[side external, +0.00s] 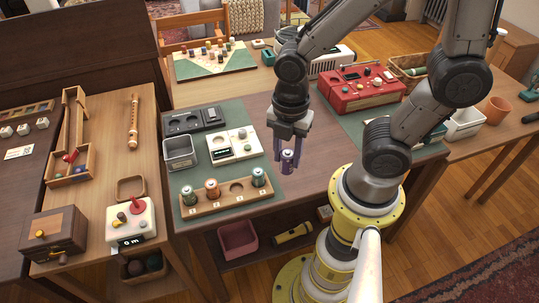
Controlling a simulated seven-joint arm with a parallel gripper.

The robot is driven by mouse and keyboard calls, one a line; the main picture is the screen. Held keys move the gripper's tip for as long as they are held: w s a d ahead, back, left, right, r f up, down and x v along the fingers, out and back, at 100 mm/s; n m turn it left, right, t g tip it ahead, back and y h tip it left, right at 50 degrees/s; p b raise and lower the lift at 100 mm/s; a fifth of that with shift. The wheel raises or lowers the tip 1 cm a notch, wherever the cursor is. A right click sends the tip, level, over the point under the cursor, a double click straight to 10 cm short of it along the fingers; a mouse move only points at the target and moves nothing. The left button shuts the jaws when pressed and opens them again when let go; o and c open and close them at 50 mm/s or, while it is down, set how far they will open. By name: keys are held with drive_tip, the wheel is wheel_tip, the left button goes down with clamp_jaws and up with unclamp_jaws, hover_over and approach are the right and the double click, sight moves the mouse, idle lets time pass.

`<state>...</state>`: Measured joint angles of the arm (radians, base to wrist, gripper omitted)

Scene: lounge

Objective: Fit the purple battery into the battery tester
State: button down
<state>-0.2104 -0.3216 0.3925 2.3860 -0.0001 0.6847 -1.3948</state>
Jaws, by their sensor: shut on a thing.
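My gripper (287,158) is shut on the purple battery (287,164), which hangs upright between the fingers. The fingers hide part of its sides. It is to the right of the green mat, apparently above the bare wooden tabletop; its exact height is hard to judge. The cream device with a small dark display, which looks like the battery tester (243,146), lies on the green mat to the left of my gripper. Its fine details are too small to tell.
A wooden rack (223,203) at the mat's front holds 3 batteries and one empty round socket. A grey metal bin (179,152) and a dark grey device (195,120) stand on the mat (268,192). A red radio-like box (358,91) is at the back right.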

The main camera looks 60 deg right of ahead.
drive_tip(key=shift+s+r, duration=0.15)
drive_tip(key=shift+s, duration=0.15)
drive_tip(key=shift+w+r, duration=0.15)
drive_tip(key=shift+r, duration=0.05)
drive_tip(key=w+d+m, duration=0.2)
drive_tip(key=w+d, duration=0.1)
drive_tip(key=w, duration=1)
drive_tip(key=w+d+m, duration=0.2)
drive_tip(key=w+m, duration=0.1)
drive_tip(key=w, duration=0.9)
drive_tip(key=shift+m, duration=0.5)
drive_tip(key=shift+w+d+f, duration=0.45)
drive_tip(key=shift+d+f, duration=0.45)
drive_tip(key=shift+f, duration=1)
drive_tip(key=shift+w+d+f, duration=0.4)
drive_tip(key=shift+d+f, duration=0.5)
drive_tip(key=shift+f, duration=1)
drive_tip(key=shift+w+d+f, duration=0.45)
drive_tip(key=shift+d+f, duration=0.45)
drive_tip(key=shift+f, duration=1)
drive_tip(key=shift+f, duration=0.9)
